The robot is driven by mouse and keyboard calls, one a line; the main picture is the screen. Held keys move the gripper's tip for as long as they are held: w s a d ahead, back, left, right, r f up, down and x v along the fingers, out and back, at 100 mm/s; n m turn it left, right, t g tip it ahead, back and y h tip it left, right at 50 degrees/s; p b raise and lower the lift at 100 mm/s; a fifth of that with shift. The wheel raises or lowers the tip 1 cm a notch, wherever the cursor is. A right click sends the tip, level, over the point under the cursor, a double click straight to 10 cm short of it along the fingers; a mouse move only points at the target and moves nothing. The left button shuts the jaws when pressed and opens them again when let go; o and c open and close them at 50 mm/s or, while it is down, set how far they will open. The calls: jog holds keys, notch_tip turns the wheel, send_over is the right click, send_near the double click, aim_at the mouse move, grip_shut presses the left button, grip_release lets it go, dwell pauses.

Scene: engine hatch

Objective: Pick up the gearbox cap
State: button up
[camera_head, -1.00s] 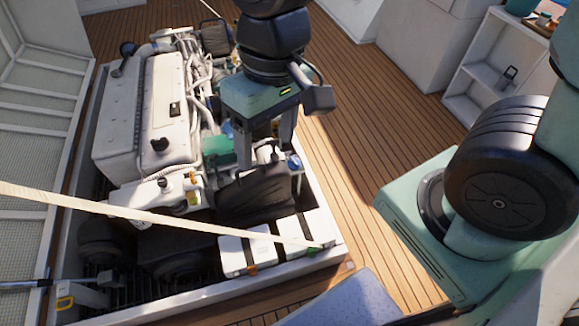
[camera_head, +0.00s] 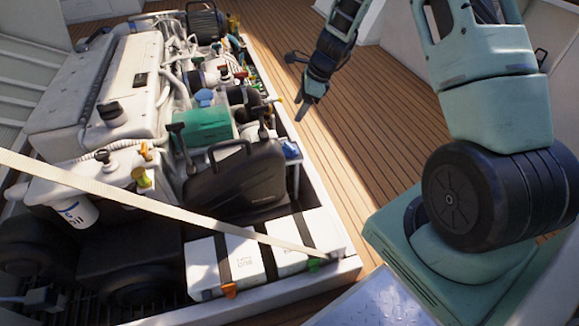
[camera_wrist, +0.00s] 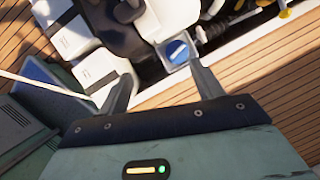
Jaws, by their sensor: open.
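My gripper (camera_head: 302,106) is open and empty, above the deck at the hatch's right edge in the head view. A blue cap (camera_head: 204,97) sits on top of a green housing (camera_head: 203,126) in the engine hatch. Another blue cap (camera_head: 291,148) lies by the right rim, beside a black canister (camera_head: 236,178). I cannot tell for certain which blue cap is the gearbox cap.
The white engine block (camera_head: 120,75) fills the hatch's left side. T-handles (camera_head: 178,135) stand up around the green housing. The wooden deck (camera_head: 375,150) right of the hatch is clear.

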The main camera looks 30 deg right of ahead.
jog(key=d+f+m+b, duration=0.2)
jog(key=d+f+m, duration=0.1)
jog(key=d+f, duration=0.25)
jog(key=b, duration=0.5)
send_near(291, 147)
jog(key=shift+h, duration=0.3)
jog(key=x, duration=0.5)
jog(key=shift+d, duration=0.4)
jog(key=shift+w+b+x, duration=0.2)
jog(key=shift+b+x, duration=1.45)
jog(key=shift+x, duration=1.55)
jog(key=shift+a+r, duration=0.15)
jog(key=shift+r, duration=0.05)
jog(key=c, duration=0.7)
